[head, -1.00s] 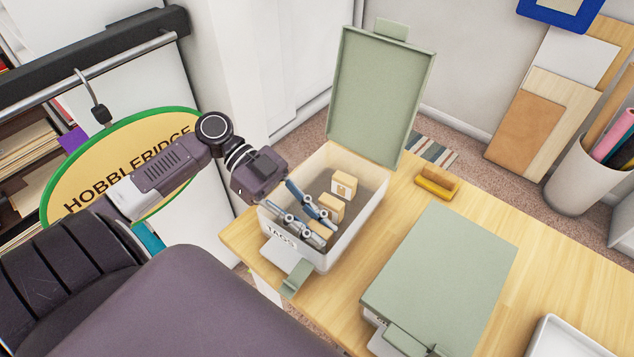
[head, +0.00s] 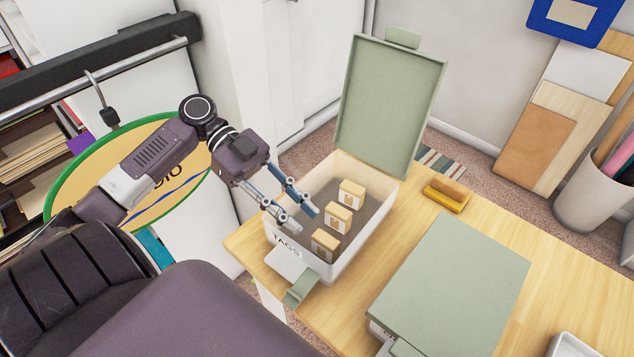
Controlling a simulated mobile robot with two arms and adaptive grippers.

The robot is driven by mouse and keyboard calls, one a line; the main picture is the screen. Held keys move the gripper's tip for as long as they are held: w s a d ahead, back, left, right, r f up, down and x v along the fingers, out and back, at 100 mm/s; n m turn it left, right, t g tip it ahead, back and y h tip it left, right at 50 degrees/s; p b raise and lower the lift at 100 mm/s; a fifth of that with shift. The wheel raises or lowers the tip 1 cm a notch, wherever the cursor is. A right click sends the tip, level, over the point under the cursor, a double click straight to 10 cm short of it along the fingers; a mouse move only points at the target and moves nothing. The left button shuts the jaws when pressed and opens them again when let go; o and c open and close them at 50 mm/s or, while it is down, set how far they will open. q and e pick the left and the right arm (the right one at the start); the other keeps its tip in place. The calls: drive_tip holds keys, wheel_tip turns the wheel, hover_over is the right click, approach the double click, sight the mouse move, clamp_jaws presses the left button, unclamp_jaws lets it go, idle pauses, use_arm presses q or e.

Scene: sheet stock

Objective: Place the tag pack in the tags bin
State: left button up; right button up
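The tags bin (head: 352,247) is a white box labelled TAGS on the wooden table, its green lid (head: 392,105) standing open at the back. Three small tan tag packs lie inside in a row: a near one (head: 325,242), a middle one (head: 338,217) and a far one (head: 351,193). My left gripper (head: 303,218) is at the bin's left side, its fingers apart with nothing between them. The fingertips reach over the left rim, beside the packs and apart from them as far as I can see. My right gripper is out of view.
A second bin with a shut green lid (head: 455,285) stands to the right. A yellow-based brush (head: 447,196) lies behind it. A white tray (head: 582,346) is at the lower right edge. An oval sign (head: 75,190) hangs behind my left arm.

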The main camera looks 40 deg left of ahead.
use_arm(q)
drive_tip(key=v, duration=0.5)
drive_tip(key=shift+a+b, duration=0.25)
drive_tip(key=shift+b, duration=0.15)
drive_tip(key=shift+r, duration=0.1)
